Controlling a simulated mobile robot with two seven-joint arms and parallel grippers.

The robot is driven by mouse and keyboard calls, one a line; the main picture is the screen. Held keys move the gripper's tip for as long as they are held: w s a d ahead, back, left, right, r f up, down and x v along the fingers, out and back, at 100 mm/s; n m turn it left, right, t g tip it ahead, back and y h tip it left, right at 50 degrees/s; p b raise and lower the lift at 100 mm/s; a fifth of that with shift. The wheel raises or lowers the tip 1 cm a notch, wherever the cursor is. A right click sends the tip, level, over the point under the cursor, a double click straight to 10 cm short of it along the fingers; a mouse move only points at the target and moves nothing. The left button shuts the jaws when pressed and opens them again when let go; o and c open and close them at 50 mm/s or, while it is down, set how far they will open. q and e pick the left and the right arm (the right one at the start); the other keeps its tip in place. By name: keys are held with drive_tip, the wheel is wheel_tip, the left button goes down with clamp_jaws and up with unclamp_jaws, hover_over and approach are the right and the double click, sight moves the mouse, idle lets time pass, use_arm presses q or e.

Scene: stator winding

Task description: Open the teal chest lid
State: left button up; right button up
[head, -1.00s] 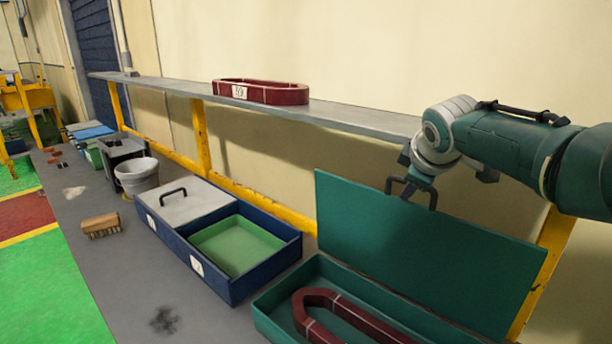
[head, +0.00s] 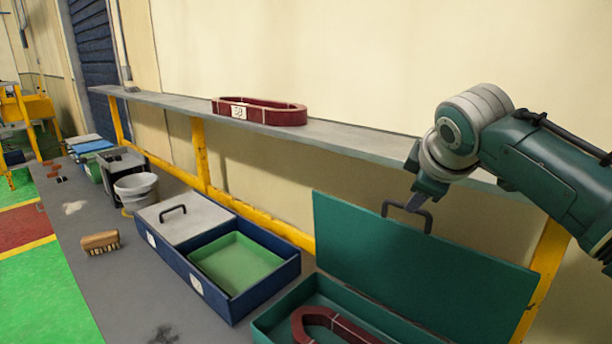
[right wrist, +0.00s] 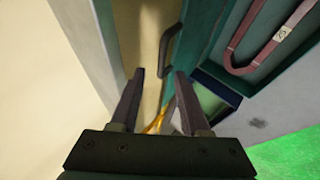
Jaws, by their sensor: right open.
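The teal chest (head: 275,318) stands at the front right of the bench in the head view. Its lid (head: 400,262) is up, tilted back toward the wall, with a dark handle (head: 407,212) at its top edge. A dark red coil (head: 330,322) lies inside the chest. My right gripper (head: 425,196) is at the lid's top edge, close to the handle. In the right wrist view my right gripper (right wrist: 158,82) is open, its fingers apart and empty, with the handle (right wrist: 172,50) just beyond them. My left gripper is not in view.
A blue box (head: 215,288) with a grey lid and green tray (head: 236,262) stands left of the chest. A shelf (head: 345,137) carrying another red coil (head: 260,112) runs behind. A brush (head: 100,242) and white bucket (head: 135,190) are on the bench further left.

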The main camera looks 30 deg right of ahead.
drive_tip(key=shift+v, duration=0.85)
drive_tip(key=s+a+f+m+g+y, duration=0.2)
drive_tip(key=s+a+f+y, duration=0.15)
drive_tip(key=s+a, duration=0.8)
drive_tip(key=s+a+f+m+g+y, duration=0.2)
drive_tip(key=s+a+f, duration=0.2)
drive_tip(key=s+a, duration=0.75)
drive_tip(key=w+d+p+v, duration=0.1)
drive_tip(key=d+p+v, duration=0.1)
drive_tip(key=p+v, duration=1.6)
drive_tip(key=shift+d+r+p, duration=0.3)
drive_tip(key=shift+r+p, duration=0.1)
drive_tip(key=shift+r, duration=0.35)
